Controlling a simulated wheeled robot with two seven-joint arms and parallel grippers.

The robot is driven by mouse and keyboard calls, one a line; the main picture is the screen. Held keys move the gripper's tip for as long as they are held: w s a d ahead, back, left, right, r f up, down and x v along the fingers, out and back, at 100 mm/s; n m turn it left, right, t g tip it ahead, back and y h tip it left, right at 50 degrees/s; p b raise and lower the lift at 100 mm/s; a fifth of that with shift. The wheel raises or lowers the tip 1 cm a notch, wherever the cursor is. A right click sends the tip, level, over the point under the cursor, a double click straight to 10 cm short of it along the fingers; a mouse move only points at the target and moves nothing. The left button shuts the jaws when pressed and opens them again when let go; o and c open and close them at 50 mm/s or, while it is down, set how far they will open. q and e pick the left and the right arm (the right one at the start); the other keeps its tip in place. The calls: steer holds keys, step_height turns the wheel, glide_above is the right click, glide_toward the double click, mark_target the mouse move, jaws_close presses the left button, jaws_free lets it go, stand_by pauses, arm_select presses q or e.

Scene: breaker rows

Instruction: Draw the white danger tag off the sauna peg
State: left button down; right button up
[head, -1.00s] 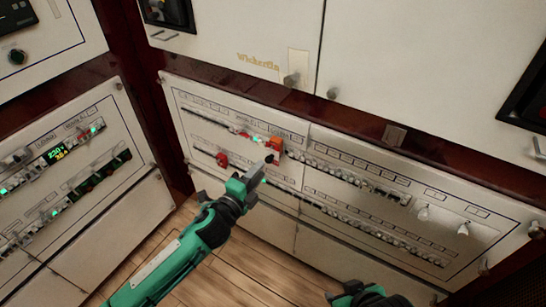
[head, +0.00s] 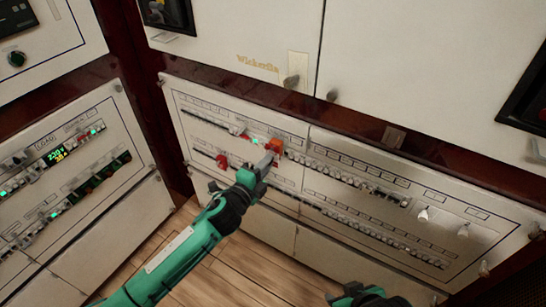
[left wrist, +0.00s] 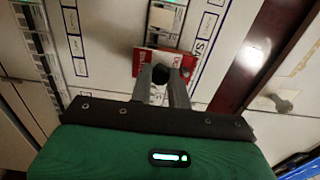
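In the left wrist view, a red-and-white tag (left wrist: 153,62) hangs flat against the panel, beside a label that starts "SA". A dark round knob or peg end (left wrist: 160,74) shows in front of it. My left gripper (left wrist: 161,71) points at the panel, its two fingers apart on either side of the knob; I cannot tell whether they touch it. In the head view my left gripper (head: 268,163) is just below an orange piece (head: 275,145) on the panel and hides what is behind it. My right gripper (head: 362,294) shows only partly at the bottom edge.
A red-and-white piece (head: 239,131) and a red piece (head: 221,161) sit left of my left gripper on the breaker panel (head: 330,200). Rows of switches run along it. Another panel (head: 110,180) stands at left. White cupboard doors (head: 405,60) are above.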

arm_select(q)
steer(key=shift+r+p, duration=0.15)
steer(key=shift+p, duration=0.2)
steer(key=shift+s+a, duration=0.1)
steer(key=p+v, duration=0.2)
steer(key=v, duration=0.8)
steer(key=shift+p, duration=0.35)
stand_by(0.9)
steer(key=shift+r, duration=0.1)
